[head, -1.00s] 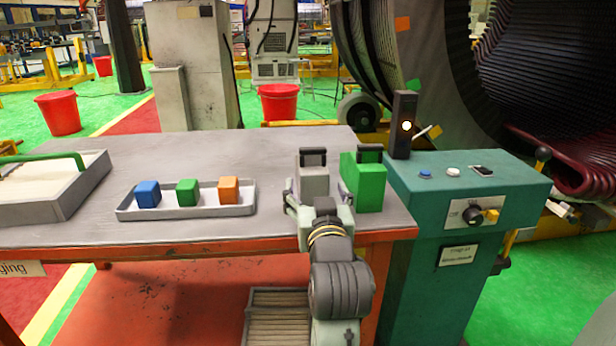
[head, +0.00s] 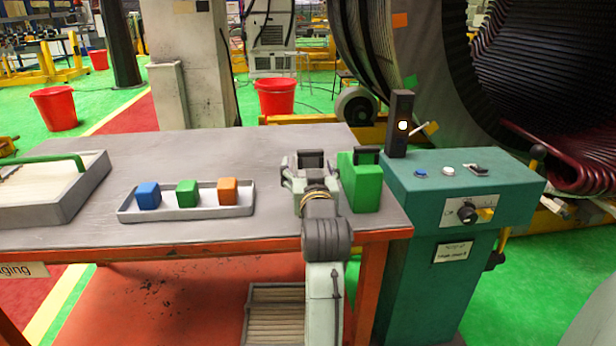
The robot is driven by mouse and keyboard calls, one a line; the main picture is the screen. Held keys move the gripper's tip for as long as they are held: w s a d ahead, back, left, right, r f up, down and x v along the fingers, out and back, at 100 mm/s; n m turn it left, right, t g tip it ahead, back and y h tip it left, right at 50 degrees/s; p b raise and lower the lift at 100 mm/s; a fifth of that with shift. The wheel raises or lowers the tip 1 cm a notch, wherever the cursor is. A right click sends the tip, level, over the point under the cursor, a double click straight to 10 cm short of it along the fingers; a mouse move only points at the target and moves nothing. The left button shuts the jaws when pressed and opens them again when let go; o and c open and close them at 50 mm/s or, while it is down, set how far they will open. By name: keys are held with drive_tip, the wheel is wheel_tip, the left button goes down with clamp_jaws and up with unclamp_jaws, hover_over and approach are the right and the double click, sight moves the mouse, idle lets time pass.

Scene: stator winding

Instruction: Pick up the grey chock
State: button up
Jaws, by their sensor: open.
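The grey chock, with its black handle (head: 311,158) showing on top, stands near the right end of the grey table (head: 250,155). My gripper (head: 309,172) is right in front of it at the level of its upper part and hides most of its body. The gripper is open, with its fingers spread toward the chock's two sides. Whether they touch it cannot be told. A green chock (head: 362,185) with a black handle stands close on the right of the gripper.
A shallow tray (head: 215,212) with blue, green and orange cubes lies left of my gripper. A larger box with a green handle (head: 50,160) is at the far left. A teal control console (head: 420,240) with a dark post (head: 398,125) adjoins the right. The back middle of the table is clear.

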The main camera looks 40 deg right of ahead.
drive_tip(key=shift+c, duration=0.3)
drive_tip(key=c, duration=1.1)
drive_tip(key=shift+o, duration=0.2)
drive_tip(key=shift+r, duration=0.1)
